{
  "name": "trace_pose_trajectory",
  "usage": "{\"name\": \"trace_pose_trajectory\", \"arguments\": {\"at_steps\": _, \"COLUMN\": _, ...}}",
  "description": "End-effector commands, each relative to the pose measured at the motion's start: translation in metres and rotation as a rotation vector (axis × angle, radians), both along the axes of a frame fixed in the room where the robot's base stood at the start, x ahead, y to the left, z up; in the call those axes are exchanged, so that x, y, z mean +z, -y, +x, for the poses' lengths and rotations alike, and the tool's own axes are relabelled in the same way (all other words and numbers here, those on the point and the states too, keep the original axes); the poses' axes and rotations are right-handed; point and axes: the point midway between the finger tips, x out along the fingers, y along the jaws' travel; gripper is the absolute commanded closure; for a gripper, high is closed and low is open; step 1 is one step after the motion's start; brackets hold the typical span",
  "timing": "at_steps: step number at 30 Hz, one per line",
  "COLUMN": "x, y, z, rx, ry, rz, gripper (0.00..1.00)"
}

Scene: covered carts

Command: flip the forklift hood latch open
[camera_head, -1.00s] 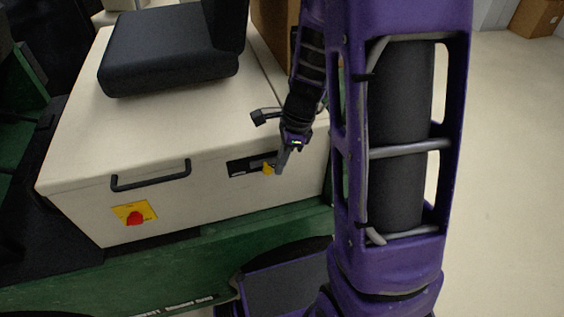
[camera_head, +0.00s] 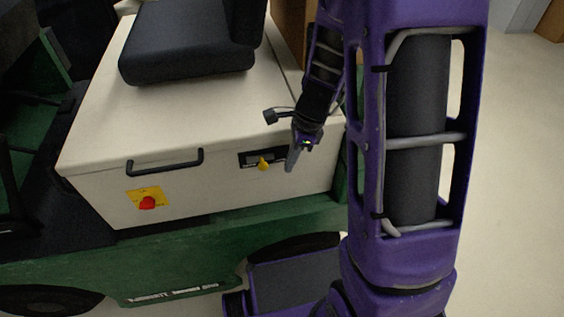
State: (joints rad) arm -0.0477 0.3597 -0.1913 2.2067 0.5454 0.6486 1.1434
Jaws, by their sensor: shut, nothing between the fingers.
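The cream forklift hood (camera_head: 95,150) fills the left and middle, with a black handle (camera_head: 152,170) on its front face. The hood latch (camera_head: 263,163) is a small yellow tab on a dark plate, right of the handle; it points downward. My gripper (camera_head: 290,168) is shut and empty, a little right of the latch, with a visible gap between them in the picture. Its fingers point down along the hood's front face. I cannot tell whether the fingertips touch the face.
A red knob on a yellow plate (camera_head: 147,200) sits below the handle. A black seat (camera_head: 190,50) stands on the hood. The green body (camera_head: 150,265) juts out below. Pale floor (camera_head: 510,200) is clear at the right.

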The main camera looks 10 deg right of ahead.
Motion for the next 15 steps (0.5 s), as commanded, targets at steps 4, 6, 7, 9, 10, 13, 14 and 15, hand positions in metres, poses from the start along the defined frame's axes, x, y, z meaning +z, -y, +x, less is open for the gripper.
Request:
{"name": "trace_pose_trajectory", "arguments": {"at_steps": 4, "x": 0.043, "y": 0.009, "z": 0.000, "rx": 0.001, "ry": 0.005, "rz": 0.000, "gripper": 1.00}}
{"name": "trace_pose_trajectory", "arguments": {"at_steps": 6, "x": 0.057, "y": 0.013, "z": -0.002, "rx": 0.000, "ry": 0.004, "rz": -0.001, "gripper": 1.00}}
{"name": "trace_pose_trajectory", "arguments": {"at_steps": 7, "x": 0.063, "y": 0.015, "z": -0.002, "rx": 0.000, "ry": 0.005, "rz": -0.001, "gripper": 1.00}}
{"name": "trace_pose_trajectory", "arguments": {"at_steps": 9, "x": 0.074, "y": 0.018, "z": -0.002, "rx": -0.001, "ry": 0.004, "rz": -0.001, "gripper": 1.00}}
{"name": "trace_pose_trajectory", "arguments": {"at_steps": 10, "x": 0.079, "y": 0.019, "z": -0.003, "rx": 0.000, "ry": 0.003, "rz": 0.000, "gripper": 1.00}}
{"name": "trace_pose_trajectory", "arguments": {"at_steps": 13, "x": 0.089, "y": 0.021, "z": -0.003, "rx": 0.000, "ry": 0.002, "rz": 0.001, "gripper": 1.00}}
{"name": "trace_pose_trajectory", "arguments": {"at_steps": 14, "x": 0.091, "y": 0.022, "z": -0.004, "rx": -0.001, "ry": 0.001, "rz": 0.001, "gripper": 1.00}}
{"name": "trace_pose_trajectory", "arguments": {"at_steps": 15, "x": 0.094, "y": 0.023, "z": -0.004, "rx": 0.000, "ry": 0.000, "rz": 0.000, "gripper": 1.00}}
